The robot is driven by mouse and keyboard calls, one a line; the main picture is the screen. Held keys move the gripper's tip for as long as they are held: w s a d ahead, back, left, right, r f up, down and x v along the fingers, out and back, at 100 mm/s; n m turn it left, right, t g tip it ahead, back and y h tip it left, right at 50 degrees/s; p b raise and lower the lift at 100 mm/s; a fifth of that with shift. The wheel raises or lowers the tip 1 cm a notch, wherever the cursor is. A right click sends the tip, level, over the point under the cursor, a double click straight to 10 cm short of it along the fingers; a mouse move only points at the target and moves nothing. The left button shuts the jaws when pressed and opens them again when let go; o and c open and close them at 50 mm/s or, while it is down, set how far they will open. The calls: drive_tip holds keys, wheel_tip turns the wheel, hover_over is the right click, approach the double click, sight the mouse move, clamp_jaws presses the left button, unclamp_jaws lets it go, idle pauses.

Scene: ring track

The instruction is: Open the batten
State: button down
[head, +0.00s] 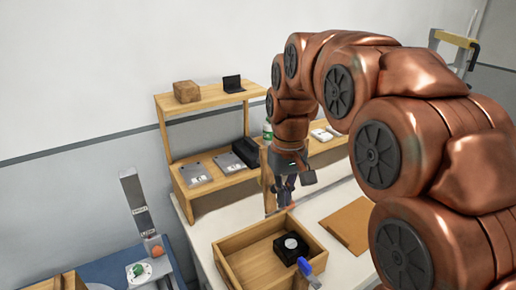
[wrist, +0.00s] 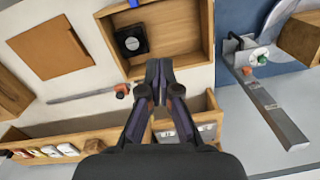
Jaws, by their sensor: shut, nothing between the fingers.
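No part is plainly marked as the batten, so I cannot tell for sure which it is. A thin strip (wrist: 82,97) with an orange end (wrist: 122,90) lies on the white table, left of my gripper in the wrist view. A grey labelled bar (head: 136,198) stands up at the left in the head view; it also shows in the wrist view (wrist: 272,108), near red and green knobs. My gripper (wrist: 159,64) is shut and empty, between the open wooden tray and the shelf.
The wooden tray (head: 232,264) holds a black box with a round pale top (head: 291,248). A brown board (head: 350,224) lies right of it. A wooden shelf (head: 212,98) with grey boxes stands behind. A blue surface (head: 110,268) is at lower left. White table shows between tray and board.

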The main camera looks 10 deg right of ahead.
drive_tip(key=w+r+n+t+p, duration=0.1)
drive_tip(key=w+r+p, duration=0.15)
drive_tip(key=w, duration=1.25)
drive_tip(key=w+r+n+t+p, duration=0.1)
drive_tip(key=w+r+p, duration=0.15)
drive_tip(key=w, duration=1.25)
wheel_tip(320, 180, down, 10)
drive_tip(key=b, duration=0.6)
drive_tip(key=shift+w+a+b, duration=0.15)
drive_tip(key=shift+a+b, duration=0.15)
drive_tip(key=shift+s+d+p, duration=0.15)
drive_tip(key=shift+s+d, duration=0.1)
drive_tip(key=shift+s, duration=0.5)
drive_tip(key=shift+s+d+p, duration=0.15)
drive_tip(key=shift+s+d, duration=0.1)
drive_tip(key=shift+s, duration=0.5)
drive_tip(key=shift+s+b, duration=0.15)
drive_tip(key=shift+b, duration=0.2)
